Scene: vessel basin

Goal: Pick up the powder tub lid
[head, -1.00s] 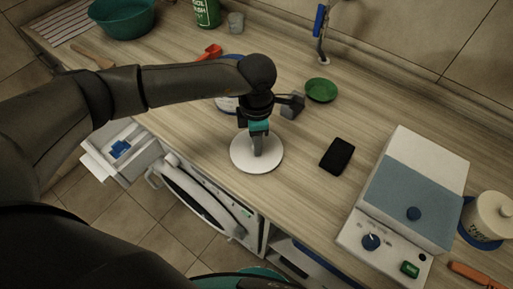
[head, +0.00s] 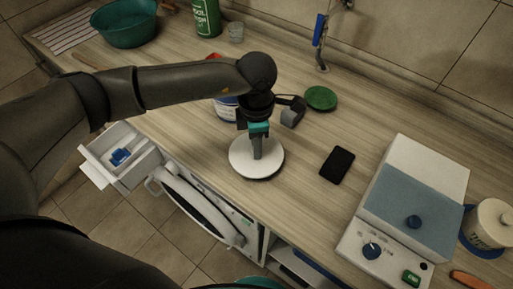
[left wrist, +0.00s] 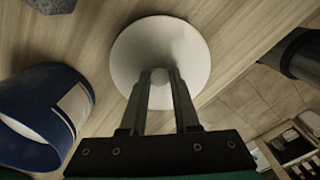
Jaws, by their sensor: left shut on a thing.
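The powder tub lid, a round white disc (head: 241,163), is near the front edge of the worktop, below my left gripper (head: 257,150). The gripper points down and is shut on a raised part at the middle of the lid. In the left wrist view the white lid (left wrist: 135,50) lies flat beyond the two close fingers (left wrist: 160,85). A dark line shows under its near edge; I cannot tell how far it is above the wood. An open blue tub with a white label (left wrist: 40,118) stands beside it, and is partly hidden behind my arm in the head view (head: 224,108). My right gripper is not in view.
A black flat object (head: 337,165) lies right of the lid. A green dish (head: 321,98) and a small grey object (head: 292,116) lie behind. A white and blue appliance (head: 412,195) stands at right. An open drawer (head: 140,165) and machine door (head: 195,205) jut out in front.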

